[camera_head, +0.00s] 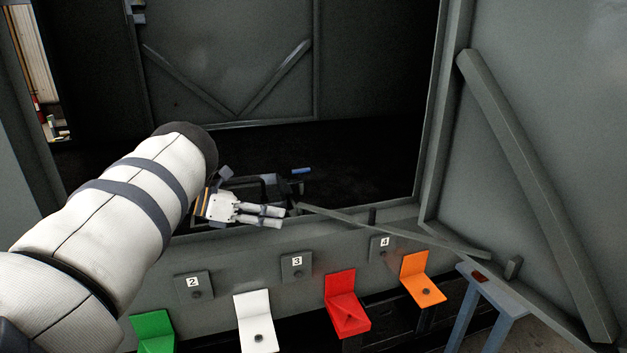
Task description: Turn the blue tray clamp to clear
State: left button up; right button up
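A small blue piece (301,171), which may be the blue tray clamp, shows inside the dark enclosure opening, at the end of a dark frame-like part (270,187). It is too small to tell which way it is turned. My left gripper (282,217) reaches in from the left over the lower sill. Its two pale fingers point right, with a narrow gap between them and nothing seen in it. They are below and a little left of the blue piece, apart from it in the picture. My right gripper is not in view.
A grey bar (390,230) runs from the opening down to the right. Below the sill (240,245) are numbered plates and green (153,332), white (256,322), red (346,303) and orange (422,280) brackets. An open grey door (550,120) stands right, near a blue-grey stand (492,290).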

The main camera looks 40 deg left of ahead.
aim_at(300, 171)
jog(key=i+j, duration=0.2)
jog(key=j, duration=0.15)
jog(key=i+j, duration=0.2)
jog(key=j, duration=0.15)
jog(key=i+j, duration=0.2)
jog(key=j, duration=0.15)
